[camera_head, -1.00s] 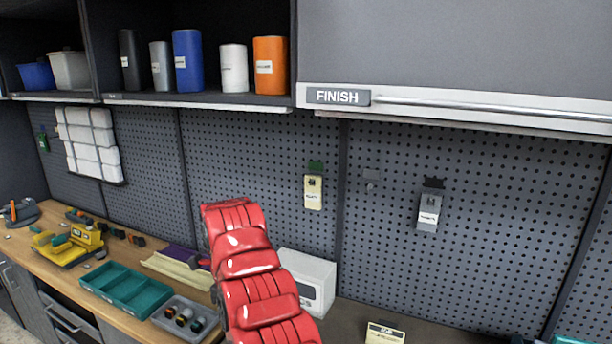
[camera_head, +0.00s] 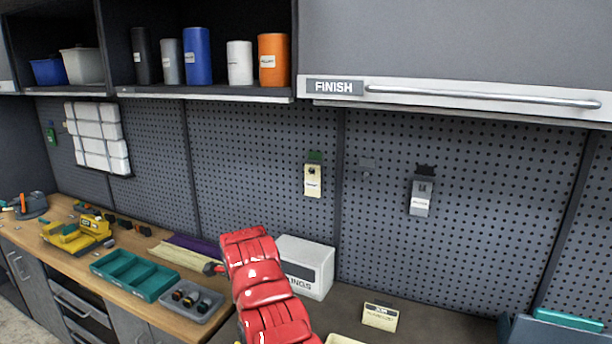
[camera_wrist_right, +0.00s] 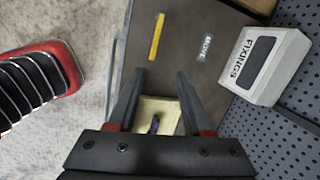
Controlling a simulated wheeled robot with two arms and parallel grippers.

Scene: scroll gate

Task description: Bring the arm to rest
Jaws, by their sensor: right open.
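My right gripper (camera_wrist_right: 160,74) is open in the right wrist view, its two dark fingers apart with nothing between the tips. A cream tray (camera_wrist_right: 172,108) shows beyond and between the fingers, with a small purple item (camera_wrist_right: 155,124) in it; the gripper's own body hides part of the tray. In the head view a red segmented arm link of mine (camera_head: 262,280) rises from the bottom edge, in front of the bench and beside the white FIXINGS box (camera_head: 310,262). Neither gripper shows in the head view.
The FIXINGS box also shows in the right wrist view (camera_wrist_right: 268,88). A small cream label card (camera_head: 380,316) stands on the dark worktop. A teal tray (camera_head: 138,275) and a grey tray (camera_head: 190,300) sit on the wooden bench. A grey FINISH cabinet door (camera_head: 455,40) hangs above the pegboard.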

